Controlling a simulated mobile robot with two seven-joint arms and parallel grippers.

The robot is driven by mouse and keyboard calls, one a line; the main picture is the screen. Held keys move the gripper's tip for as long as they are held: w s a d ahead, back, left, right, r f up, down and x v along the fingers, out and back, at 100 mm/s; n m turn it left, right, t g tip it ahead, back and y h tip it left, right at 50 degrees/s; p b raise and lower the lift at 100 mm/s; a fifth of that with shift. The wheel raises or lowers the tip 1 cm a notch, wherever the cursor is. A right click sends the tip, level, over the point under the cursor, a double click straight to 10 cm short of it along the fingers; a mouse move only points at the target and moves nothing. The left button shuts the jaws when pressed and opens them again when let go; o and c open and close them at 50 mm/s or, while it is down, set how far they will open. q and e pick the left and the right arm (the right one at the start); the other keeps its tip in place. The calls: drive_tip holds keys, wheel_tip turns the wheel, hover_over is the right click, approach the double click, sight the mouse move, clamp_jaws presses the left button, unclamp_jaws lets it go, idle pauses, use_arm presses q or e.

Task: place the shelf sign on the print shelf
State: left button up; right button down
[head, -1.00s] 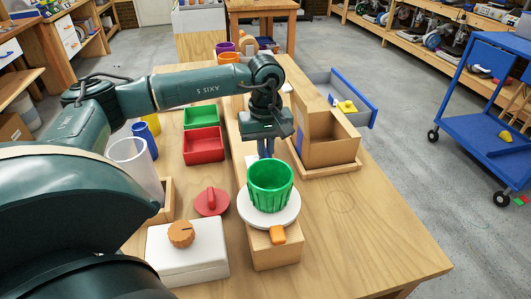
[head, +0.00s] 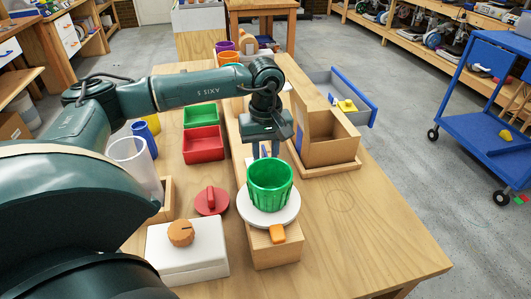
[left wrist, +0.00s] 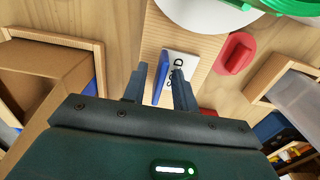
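The shelf sign (left wrist: 176,73) shows in the left wrist view as a small piece with a white lettered face and a blue face. It stands on a narrow raised light-wood strip (left wrist: 152,35), which may be the print shelf; I cannot tell for sure. My left gripper (left wrist: 161,70) points down with its fingers apart, one on each side of the sign. I cannot see clear contact. In the head view the left gripper (head: 265,152) is behind the green tub, which hides its fingertips and most of the sign. My right gripper is not in view.
The green ribbed tub (head: 270,183) stands on a white disc (head: 284,218) just in front. A cardboard box (head: 330,140) in a wooden tray is close right. Red (head: 203,146) and green bins (head: 200,117) are left. The right front tabletop is clear.

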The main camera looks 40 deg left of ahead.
sight(266, 152)
use_arm(q)
wheel_tip(266, 152, up, 12)
drive_tip(key=shift+b, duration=0.3)
idle(0.6)
